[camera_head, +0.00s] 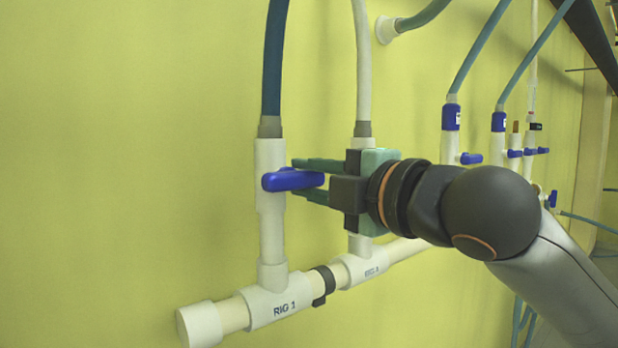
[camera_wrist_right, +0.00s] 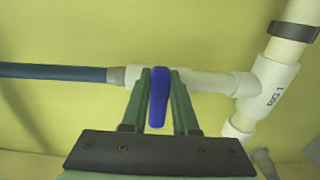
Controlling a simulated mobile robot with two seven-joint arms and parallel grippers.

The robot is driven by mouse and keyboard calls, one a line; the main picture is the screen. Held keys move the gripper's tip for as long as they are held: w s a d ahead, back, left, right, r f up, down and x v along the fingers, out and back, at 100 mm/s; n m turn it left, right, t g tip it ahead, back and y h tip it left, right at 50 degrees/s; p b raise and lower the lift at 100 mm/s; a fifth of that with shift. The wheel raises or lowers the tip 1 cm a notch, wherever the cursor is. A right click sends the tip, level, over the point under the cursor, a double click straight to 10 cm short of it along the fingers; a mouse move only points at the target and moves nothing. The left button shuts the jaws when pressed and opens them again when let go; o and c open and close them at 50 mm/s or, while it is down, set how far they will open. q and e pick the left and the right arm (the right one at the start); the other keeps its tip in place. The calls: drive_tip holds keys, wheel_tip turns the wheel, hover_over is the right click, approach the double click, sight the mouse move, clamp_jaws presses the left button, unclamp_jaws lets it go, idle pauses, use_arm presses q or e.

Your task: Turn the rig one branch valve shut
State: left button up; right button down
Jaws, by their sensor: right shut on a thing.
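The rig one branch valve is a white pipe body (camera_head: 269,158) with a blue lever handle (camera_head: 292,180), on the branch above the tee labelled RIG 1 (camera_head: 277,304). The lever sticks out sideways, across the upright pipe. My right gripper (camera_head: 318,180) comes from the right with its green fingers above and below the lever. In the right wrist view the blue lever (camera_wrist_right: 158,97) lies between the two fingers of my right gripper (camera_wrist_right: 161,90), which is shut on it. The RIG 1 tee (camera_wrist_right: 269,86) shows at the right there. My left gripper is not in view.
A second branch (camera_head: 362,245) rises close behind my right gripper. More valves with blue handles (camera_head: 470,158) stand farther right along the wall. A white header pipe (camera_head: 235,314) runs low along the yellow wall (camera_head: 120,150). The left side is clear.

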drive_tip(key=c, duration=0.7)
unclamp_jaws()
drive_tip(key=b+v, duration=0.2)
drive_tip(key=v, duration=1)
drive_tip(key=shift+s, duration=0.25)
